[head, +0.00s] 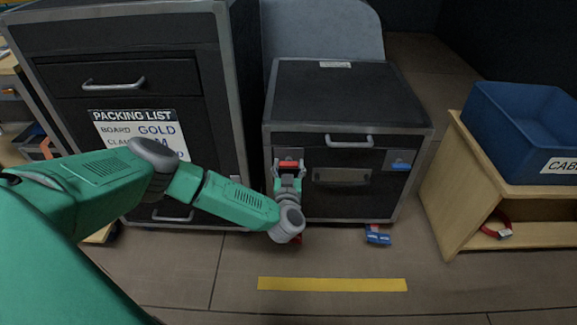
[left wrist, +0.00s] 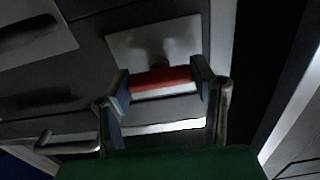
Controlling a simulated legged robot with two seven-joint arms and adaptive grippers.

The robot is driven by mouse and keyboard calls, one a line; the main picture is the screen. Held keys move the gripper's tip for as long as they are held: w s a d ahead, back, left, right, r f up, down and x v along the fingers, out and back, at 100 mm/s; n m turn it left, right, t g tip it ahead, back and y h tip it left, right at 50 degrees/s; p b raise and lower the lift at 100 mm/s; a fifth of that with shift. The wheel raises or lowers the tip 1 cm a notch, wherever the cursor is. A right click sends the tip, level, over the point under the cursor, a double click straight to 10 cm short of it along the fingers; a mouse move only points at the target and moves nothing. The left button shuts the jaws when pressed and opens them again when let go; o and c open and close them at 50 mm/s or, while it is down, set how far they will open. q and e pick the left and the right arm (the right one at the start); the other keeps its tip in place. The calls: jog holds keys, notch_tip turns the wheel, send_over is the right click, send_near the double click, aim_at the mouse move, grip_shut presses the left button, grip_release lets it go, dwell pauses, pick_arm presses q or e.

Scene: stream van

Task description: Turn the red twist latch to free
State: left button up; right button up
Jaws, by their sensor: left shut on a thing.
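The red twist latch (head: 288,164) is on the upper left of the black case's (head: 345,95) front face. Its red bar lies level in the head view. My left gripper (head: 288,174) is at the latch, with its arm coming in from the left. In the left wrist view the red latch bar (left wrist: 160,81) lies between the two fingers of my left gripper (left wrist: 160,88), one at each end. It stands in front of a pale metal plate (left wrist: 155,45). My right gripper is not in view.
A blue latch (head: 400,162) is on the case's right side. A taller black case (head: 120,25) with a packing list (head: 138,130) stands at left. A blue bin (head: 525,125) sits on a wooden shelf (head: 470,170) at right.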

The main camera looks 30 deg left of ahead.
pick_arm(q)
jog(key=n+p, duration=0.1)
jog(key=p, duration=0.1)
jog(key=shift+w+r+n+p, duration=0.1)
jog(key=shift+r+n+p, duration=0.05)
jog(key=shift+n+p, duration=0.55)
jog(key=shift+n, duration=0.9)
jog(key=n, duration=0.2)
jog(key=shift+f+n, duration=0.25)
jog(key=shift+n, duration=0.15)
jog(key=n+b, duration=0.1)
jog(key=n, duration=0.3)
jog(key=shift+f, duration=0.1)
jog(key=n, duration=0.3)
jog(key=n+b, duration=0.1)
jog(key=n, duration=0.2)
jog(key=shift+s+f+n, duration=0.1)
jog(key=shift+s+n, duration=0.1)
jog(key=shift+n, duration=0.2)
